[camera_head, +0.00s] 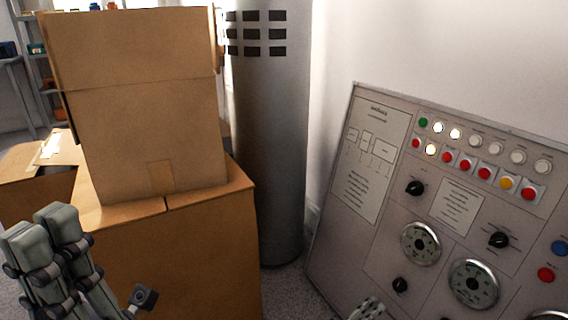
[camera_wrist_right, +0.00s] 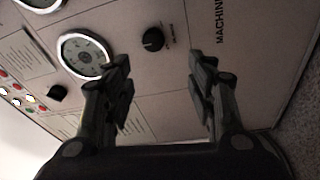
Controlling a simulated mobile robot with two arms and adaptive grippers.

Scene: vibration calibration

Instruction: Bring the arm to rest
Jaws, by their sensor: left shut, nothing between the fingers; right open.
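My left gripper (camera_head: 48,232) is at the lower left of the head view, in front of the cardboard boxes. Its grey-green fingers are shut together with nothing between them. My right gripper (camera_wrist_right: 163,78) shows in the right wrist view with its two dark fingers spread wide and empty. It faces a grey control panel (camera_wrist_right: 170,65) with a dial and a black knob between and beyond the fingers. In the head view only a small tip of my right gripper (camera_head: 367,309) shows at the bottom edge, in front of the panel (camera_head: 385,225).
A tall cardboard box (camera_head: 150,125) stands on a larger box (camera_head: 190,262) at the left. A grey metal column (camera_head: 270,150) stands behind them. The panel carries lit buttons, knobs and round dials (camera_head: 420,243). A shelf (camera_head: 38,85) is at the far left. A narrow floor strip (camera_head: 290,290) is free.

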